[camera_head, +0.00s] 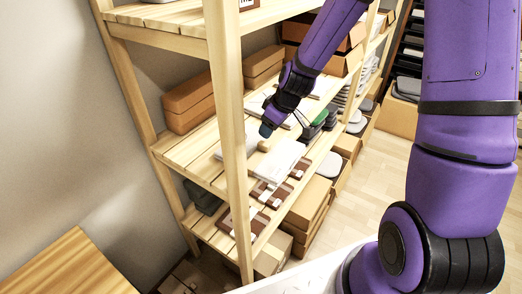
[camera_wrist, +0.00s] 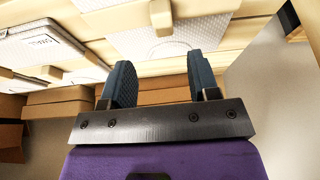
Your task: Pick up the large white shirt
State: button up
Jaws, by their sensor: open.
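My gripper (camera_head: 267,130) is over the middle wooden shelf in the head view. A white folded shirt (camera_head: 280,160) lies on that shelf just below the gripper, with a small tan knob on it. In the wrist view my gripper (camera_wrist: 160,68) is open, its two dark fingers apart with nothing between them. Ahead of the fingertips lies a white textured folded item (camera_wrist: 135,43) with a tan knob. Another white item with dark lettering (camera_wrist: 40,40) shows at the left; I cannot read the lettering surely. The size of the shirt under the gripper cannot be told.
A wooden shelf post (camera_head: 232,150) stands in front of the shirt's left side. Brown boxes (camera_head: 188,100) stand at the shelf's back. Floor (camera_head: 375,170) is clear there.

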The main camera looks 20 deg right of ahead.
aim_at(262, 142)
jog(key=shift+a+x, duration=0.1)
jog(key=shift+x, duration=1.6)
jog(key=shift+a+x, duration=0.15)
jog(key=shift+x, duration=1.55)
jog(key=shift+s, duration=0.2)
grip_shut()
